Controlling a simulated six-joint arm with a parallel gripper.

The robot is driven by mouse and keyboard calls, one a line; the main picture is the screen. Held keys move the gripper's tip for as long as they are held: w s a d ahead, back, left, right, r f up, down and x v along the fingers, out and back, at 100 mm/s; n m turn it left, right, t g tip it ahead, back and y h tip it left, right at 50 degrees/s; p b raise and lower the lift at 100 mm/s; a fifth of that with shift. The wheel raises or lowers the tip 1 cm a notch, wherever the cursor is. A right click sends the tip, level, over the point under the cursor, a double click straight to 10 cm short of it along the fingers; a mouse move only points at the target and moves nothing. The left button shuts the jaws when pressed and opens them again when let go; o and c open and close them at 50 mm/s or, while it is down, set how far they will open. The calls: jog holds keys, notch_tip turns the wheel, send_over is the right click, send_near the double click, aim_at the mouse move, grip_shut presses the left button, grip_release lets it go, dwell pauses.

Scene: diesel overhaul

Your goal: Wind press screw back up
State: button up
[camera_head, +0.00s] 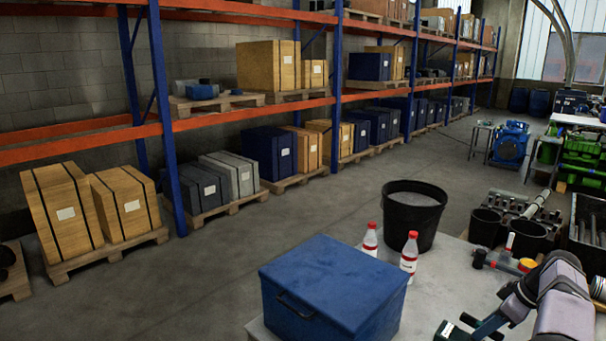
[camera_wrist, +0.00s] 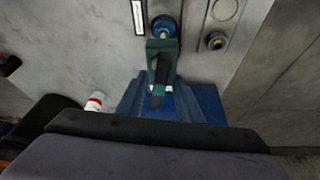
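I cannot clearly make out a press screw in either view. In the wrist view, a dark green frame-like part (camera_wrist: 162,48) with a dark middle stands in line with a round blue fitting (camera_wrist: 164,24) on a grey plate. A second round fitting (camera_wrist: 217,41) sits to its right. I cannot tell whether the green part belongs to the press or to my gripper. In the head view my arm comes in at the lower right, above the table, and a teal part (camera_head: 489,327) shows at its end. My gripper's fingers cannot be told apart there.
A blue box (camera_head: 330,284) stands on the table, left of my arm. Two white-and-red bottles (camera_head: 409,252) and a black bucket (camera_head: 408,222) stand behind it. Black pots (camera_head: 527,236) and a hammer-like tool (camera_head: 500,262) are at the right. Shelving lines the left wall.

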grip_shut()
dwell(0.3)
grip_release()
dwell(0.3)
jog(key=shift+r, duration=0.1)
